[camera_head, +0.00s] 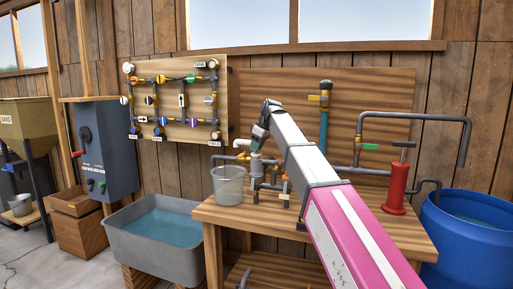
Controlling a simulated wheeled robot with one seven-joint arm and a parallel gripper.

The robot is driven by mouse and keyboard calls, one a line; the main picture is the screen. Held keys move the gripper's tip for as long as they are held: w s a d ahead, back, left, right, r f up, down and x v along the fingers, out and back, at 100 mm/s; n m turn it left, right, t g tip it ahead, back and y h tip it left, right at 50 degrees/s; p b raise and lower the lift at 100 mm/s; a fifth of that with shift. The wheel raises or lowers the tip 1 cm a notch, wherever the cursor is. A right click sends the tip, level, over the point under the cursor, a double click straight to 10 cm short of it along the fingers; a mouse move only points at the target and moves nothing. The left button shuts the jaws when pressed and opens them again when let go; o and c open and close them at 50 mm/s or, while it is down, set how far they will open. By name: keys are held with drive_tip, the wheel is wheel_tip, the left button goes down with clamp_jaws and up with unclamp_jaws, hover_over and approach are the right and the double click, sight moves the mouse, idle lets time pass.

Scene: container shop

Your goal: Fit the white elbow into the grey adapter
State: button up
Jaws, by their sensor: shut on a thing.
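My gripper (257,146) points down over the back left part of the wooden workbench, at the end of my arm. It is shut on a small white part that looks like the white elbow (241,143), whose bent end shows just left of the fingers. A pale grey upright fitting (256,166) directly below the gripper looks like the grey adapter. Whether the elbow touches it or sits in it is too small to tell. My forearm hides part of the bench behind it.
A translucent bucket (229,188) stands on the workbench (225,214) left of the fittings. Grey pipes with valves run behind. A red hand pump (395,188) stands at right, beside a blue barrel (468,240). A water-filled grey trough (160,255) is at left.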

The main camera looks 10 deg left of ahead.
drive_tip(key=shift+f, duration=0.6)
idle(0.3)
drive_tip(key=o, duration=1.1)
drive_tip(key=shift+c, duration=0.2)
drive_tip(key=shift+r, duration=0.1)
drive_tip(key=v, duration=1)
drive_tip(key=shift+d+r, duration=0.2)
drive_tip(key=shift+r, duration=0.05)
drive_tip(key=shift+s, duration=0.15)
